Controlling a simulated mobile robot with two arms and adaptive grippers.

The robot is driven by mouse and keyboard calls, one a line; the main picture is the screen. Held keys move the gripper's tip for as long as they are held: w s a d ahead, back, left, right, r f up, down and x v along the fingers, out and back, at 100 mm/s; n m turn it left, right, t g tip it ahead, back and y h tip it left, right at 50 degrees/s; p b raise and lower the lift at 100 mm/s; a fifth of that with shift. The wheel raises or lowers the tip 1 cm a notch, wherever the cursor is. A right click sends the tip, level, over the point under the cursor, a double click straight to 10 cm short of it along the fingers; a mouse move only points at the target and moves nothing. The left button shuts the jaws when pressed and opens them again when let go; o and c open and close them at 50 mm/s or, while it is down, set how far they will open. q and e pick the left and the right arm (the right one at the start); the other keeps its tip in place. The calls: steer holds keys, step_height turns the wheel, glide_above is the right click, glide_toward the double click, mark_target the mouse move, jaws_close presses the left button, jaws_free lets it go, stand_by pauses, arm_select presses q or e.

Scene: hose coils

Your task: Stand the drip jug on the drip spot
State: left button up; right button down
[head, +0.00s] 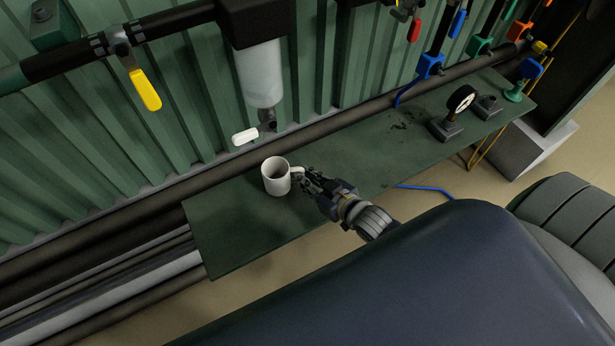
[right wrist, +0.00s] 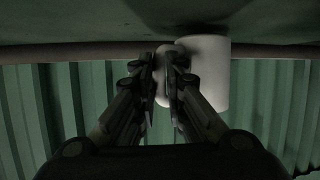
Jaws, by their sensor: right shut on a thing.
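The drip jug is a white mug (head: 276,178) near the left end of the dark green bench (head: 232,236). It looks upright, with its handle to the right. My right gripper (head: 303,178) reaches in from the right and is shut on the handle. In the right wrist view the jug (right wrist: 210,72) shows at the right, and its handle is between the fingers of the gripper (right wrist: 162,85). I cannot tell whether the jug touches the bench. A dark speckled patch (head: 404,120) lies on the bench further right; I cannot tell whether it is the drip spot. My left gripper is not in view.
A clear filter bowl (head: 260,75) with a white-handled tap (head: 245,136) hangs on the wall above and behind the jug. A yellow valve lever (head: 145,90) is at upper left. The bench between jug and gauge is mostly clear.

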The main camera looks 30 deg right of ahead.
steer(key=shift+f+b, duration=0.4)
steer(key=shift+f, duration=0.2)
stand_by(0.7)
steer(key=c, duration=1.6)
jaws_free()
steer(key=shift+o, duration=0.2)
steer(key=shift+p+v, duration=2.85)
steer(key=shift+v, duration=1.15)
steer(key=shift+s, duration=0.1)
steer(key=v, duration=1.2)
